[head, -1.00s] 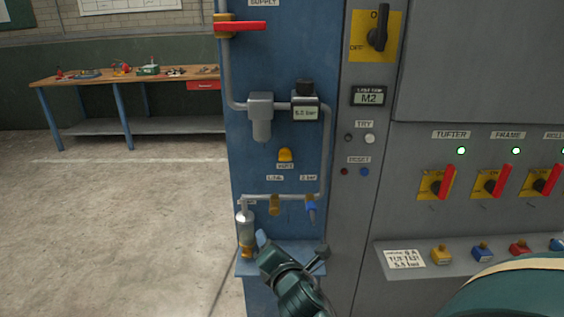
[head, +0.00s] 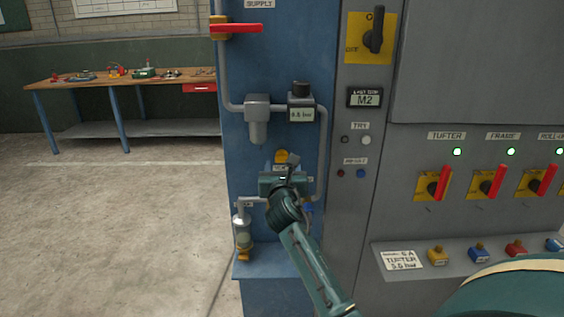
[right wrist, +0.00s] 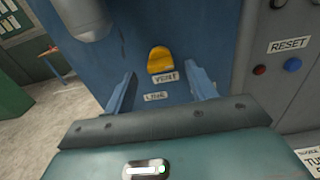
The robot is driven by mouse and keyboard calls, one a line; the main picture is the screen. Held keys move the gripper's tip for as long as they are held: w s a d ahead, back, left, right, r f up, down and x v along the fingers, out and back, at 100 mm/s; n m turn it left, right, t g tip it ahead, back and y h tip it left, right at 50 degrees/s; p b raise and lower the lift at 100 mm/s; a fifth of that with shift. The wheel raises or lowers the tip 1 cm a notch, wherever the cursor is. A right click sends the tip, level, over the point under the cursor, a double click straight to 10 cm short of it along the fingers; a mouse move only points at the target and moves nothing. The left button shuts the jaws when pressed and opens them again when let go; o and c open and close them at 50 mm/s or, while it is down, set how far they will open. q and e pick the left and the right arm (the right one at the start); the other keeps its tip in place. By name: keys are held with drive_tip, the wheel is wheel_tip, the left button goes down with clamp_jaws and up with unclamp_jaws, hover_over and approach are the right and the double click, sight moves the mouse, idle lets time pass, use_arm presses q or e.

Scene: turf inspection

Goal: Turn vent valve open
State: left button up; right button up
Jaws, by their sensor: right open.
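The vent valve is a small yellow knob (head: 282,156) on the blue panel (head: 262,60), below the regulator. In the right wrist view the yellow knob (right wrist: 161,60) sits above a label reading VENT, straight ahead and a little beyond the fingertips. My right gripper (head: 282,172) is just below the knob in the head view. In the right wrist view its two blue fingers (right wrist: 160,82) are spread wide with nothing between them. The gripper hides most of the VENT label and the lower valves in the head view. My left gripper is not in view.
A red supply handle (head: 238,28) lies level at the top. A grey filter (head: 257,118) and a regulator (head: 301,108) sit above the knob, with a pipe at right. A lubricator bowl (head: 242,232) hangs at lower left. Red switch handles (head: 438,184) are on the grey cabinet.

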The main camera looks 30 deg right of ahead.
sight(282, 161)
drive_tip(key=shift+x, duration=1.85)
drive_tip(key=shift+c, duration=0.3)
drive_tip(key=c, duration=0.9)
